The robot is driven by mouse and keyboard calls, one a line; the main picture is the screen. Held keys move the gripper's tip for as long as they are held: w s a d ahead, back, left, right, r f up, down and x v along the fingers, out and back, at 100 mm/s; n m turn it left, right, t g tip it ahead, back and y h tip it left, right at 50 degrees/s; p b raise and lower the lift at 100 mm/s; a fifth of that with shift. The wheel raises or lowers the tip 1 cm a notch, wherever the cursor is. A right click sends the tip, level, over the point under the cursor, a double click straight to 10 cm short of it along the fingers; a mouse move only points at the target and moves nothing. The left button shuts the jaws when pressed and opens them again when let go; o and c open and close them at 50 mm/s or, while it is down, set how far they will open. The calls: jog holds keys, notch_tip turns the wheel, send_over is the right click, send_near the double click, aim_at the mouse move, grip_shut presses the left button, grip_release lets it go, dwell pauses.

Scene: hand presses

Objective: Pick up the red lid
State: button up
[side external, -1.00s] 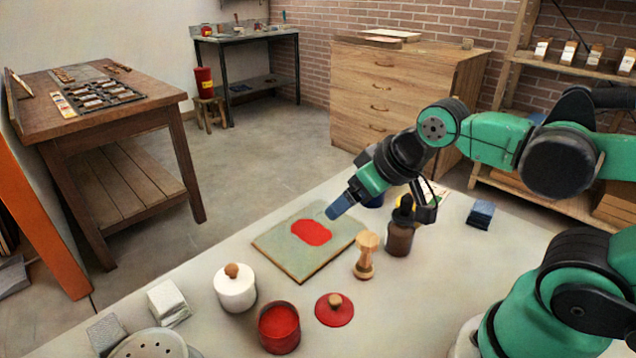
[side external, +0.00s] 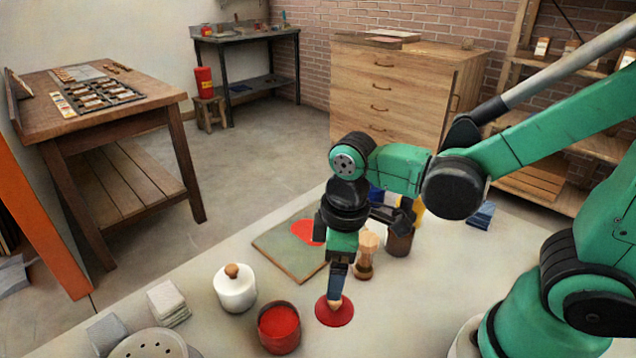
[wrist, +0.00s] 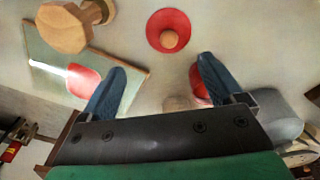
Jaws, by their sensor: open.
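The red lid (side external: 334,315) lies flat on the pale tabletop, with a round wooden knob on top. My gripper (side external: 337,272) points down just above the knob in the side view, where its fingers overlap each other. In the wrist view the lid (wrist: 168,16) sits at the top, beyond the blue fingertips and roughly midway between them sideways. My gripper (wrist: 160,72) is open and empty there. I cannot tell from the side view whether a fingertip touches the knob.
The open red jar (side external: 279,328) stands just left of the lid, and the white lidded jar (side external: 235,290) farther left. A wooden stamp (side external: 367,255) and a dark bottle (side external: 399,243) stand behind the lid. A board with red paint (side external: 282,259) lies behind. Bare table is in front.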

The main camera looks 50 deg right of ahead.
aim_at(335, 304)
jog(key=shift+s+a+f+n+g, duration=0.35)
jog(key=shift+f+n+g, duration=0.15)
jog(key=shift+f+n, duration=0.1)
jog(key=shift+f, duration=2.75)
grip_shut()
